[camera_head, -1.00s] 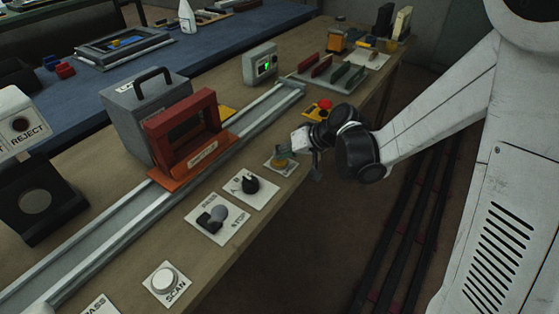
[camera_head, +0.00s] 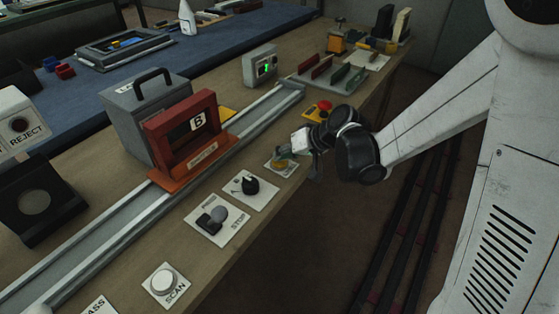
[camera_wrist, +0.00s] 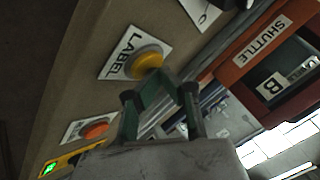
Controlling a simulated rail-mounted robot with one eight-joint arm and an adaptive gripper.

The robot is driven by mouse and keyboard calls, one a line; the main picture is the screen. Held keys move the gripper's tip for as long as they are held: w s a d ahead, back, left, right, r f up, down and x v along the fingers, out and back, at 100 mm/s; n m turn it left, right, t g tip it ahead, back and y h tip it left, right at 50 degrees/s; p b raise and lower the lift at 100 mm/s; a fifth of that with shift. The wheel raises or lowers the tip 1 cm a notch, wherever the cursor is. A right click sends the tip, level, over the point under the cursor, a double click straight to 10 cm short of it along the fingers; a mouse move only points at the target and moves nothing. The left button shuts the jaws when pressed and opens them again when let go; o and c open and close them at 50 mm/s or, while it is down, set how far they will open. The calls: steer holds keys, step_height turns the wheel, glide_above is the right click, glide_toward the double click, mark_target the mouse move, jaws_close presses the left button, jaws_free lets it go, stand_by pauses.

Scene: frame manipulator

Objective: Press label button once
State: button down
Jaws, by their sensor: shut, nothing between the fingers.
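The yellow label button (camera_wrist: 147,62) stands on a white plate marked LABEL in the wrist view. In the head view the button (camera_head: 280,163) is partly hidden by my gripper. My gripper (camera_wrist: 172,78) is shut and empty, its green fingers together, with the tips at the button's edge in the picture. I cannot tell whether they touch it. In the head view my gripper (camera_head: 286,154) is right over the label plate. The red shuttle frame (camera_head: 168,135) stands on the rail and shows a white label with a "B" in its window.
A black knob (camera_head: 248,185), a lever plate (camera_head: 217,219) and a white SCAN button (camera_head: 163,280) lie along the table's front edge. A red button (camera_head: 325,105) is behind my gripper. A grey case (camera_head: 135,100) stands behind the shuttle.

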mark_target(282, 162)
steer(key=shift+r+p, duration=0.3)
steer(key=shift+r, duration=0.4)
steer(key=shift+r, duration=0.1)
steer(key=shift+r+p, duration=1.65)
steer(key=shift+r, duration=0.75)
steer(key=shift+s+d+r, duration=0.1)
steer(key=shift+d+r, duration=0.05)
steer(key=s+d+r+m+t+h, duration=0.1)
steer(key=s+d+r+h, duration=0.3)
steer(key=s+d, duration=0.4)
steer(key=s+d+r+m+t+h, duration=0.1)
steer(key=s+d+r+h, duration=0.2)
steer(key=s, duration=1.2)
steer(key=shift+s+d+r+m+h, duration=0.35)
steer(key=shift+d+r, duration=1.55)
steer(key=shift+d, duration=1.05)
